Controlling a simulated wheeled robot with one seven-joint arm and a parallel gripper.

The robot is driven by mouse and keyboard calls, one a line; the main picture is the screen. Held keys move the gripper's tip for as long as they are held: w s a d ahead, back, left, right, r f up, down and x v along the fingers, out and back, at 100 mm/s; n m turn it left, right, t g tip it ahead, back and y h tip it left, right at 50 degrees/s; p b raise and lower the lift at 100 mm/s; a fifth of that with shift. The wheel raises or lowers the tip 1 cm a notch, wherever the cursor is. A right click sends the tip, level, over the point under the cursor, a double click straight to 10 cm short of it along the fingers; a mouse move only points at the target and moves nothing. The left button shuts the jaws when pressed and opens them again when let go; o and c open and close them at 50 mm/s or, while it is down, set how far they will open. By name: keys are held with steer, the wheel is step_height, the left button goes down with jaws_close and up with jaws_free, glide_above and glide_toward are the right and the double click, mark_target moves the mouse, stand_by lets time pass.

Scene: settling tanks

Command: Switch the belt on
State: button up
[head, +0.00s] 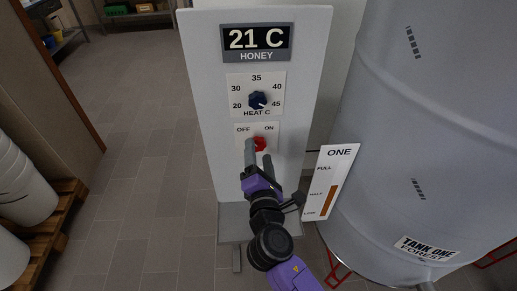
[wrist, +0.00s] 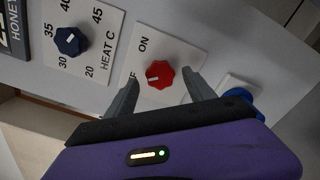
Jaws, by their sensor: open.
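A red knob (head: 260,143) sits on a white plate marked OFF and ON, low on a grey control panel (head: 205,75). In the wrist view the red knob (wrist: 160,74) shows a short white mark that points left, seemingly towards the OFF side. My gripper (head: 259,153) is open in front of it. In the wrist view my gripper (wrist: 161,78) has one finger on each side of the knob, with gaps visible. Whether the fingertips reach the knob's depth is unclear. No belt is in view.
A blue HEAT C knob (head: 257,99) and a 21 C HONEY display (head: 256,40) are above. A large grey tank (head: 420,130) with a level gauge (head: 329,182) stands close at right. White tubs (head: 12,185) on a pallet are at left. The tiled floor between is clear.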

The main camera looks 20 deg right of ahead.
steer(key=shift+x, duration=0.9)
steer(key=shift+c, duration=0.4)
jaws_close()
